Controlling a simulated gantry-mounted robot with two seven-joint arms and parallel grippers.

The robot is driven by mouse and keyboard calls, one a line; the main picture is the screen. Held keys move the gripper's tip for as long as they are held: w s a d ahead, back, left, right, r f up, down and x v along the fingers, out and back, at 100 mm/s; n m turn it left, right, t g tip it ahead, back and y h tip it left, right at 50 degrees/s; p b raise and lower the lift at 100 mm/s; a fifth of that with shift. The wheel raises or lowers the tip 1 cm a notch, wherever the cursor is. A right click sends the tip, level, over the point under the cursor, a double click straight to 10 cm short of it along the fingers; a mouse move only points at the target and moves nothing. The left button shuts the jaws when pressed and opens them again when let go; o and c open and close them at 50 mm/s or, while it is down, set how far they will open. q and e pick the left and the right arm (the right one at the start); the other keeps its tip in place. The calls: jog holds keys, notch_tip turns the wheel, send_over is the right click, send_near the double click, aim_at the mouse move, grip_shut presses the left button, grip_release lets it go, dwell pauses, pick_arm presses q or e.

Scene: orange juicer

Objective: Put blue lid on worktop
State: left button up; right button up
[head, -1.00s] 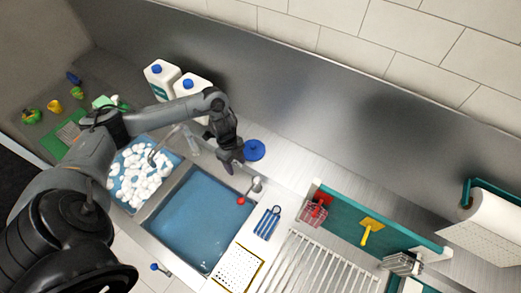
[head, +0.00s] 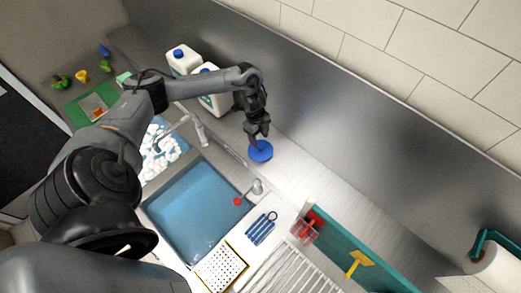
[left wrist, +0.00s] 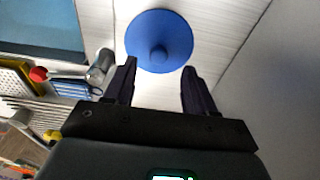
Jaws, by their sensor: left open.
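The round blue lid (head: 261,152) lies flat on the metal worktop (head: 290,175) behind the sink, close to the back wall. It has a small knob in its middle and also shows in the left wrist view (left wrist: 159,42). My left gripper (head: 258,138) is open and empty, right at the lid in the head view. In the left wrist view the two fingertips (left wrist: 158,68) are apart, with the lid's knob ahead of them and roughly between them. I cannot tell whether the fingers touch the lid. My right gripper is not in view.
A sink (head: 195,212) with blue water and a faucet (head: 195,125) lie left of the lid. Two white jugs (head: 212,100) stand behind my left arm. A blue utensil (head: 261,228) and teal rack (head: 345,255) are in front. The worktop right of the lid is clear.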

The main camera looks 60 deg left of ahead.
aim_at(260, 146)
pick_arm(q)
jog(key=shift+d+f+p, duration=0.25)
jog(key=shift+f, duration=0.9)
jog(key=shift+d+f+p, duration=0.2)
jog(key=shift+f+p, duration=0.05)
jog(key=shift+f, duration=0.9)
grip_shut()
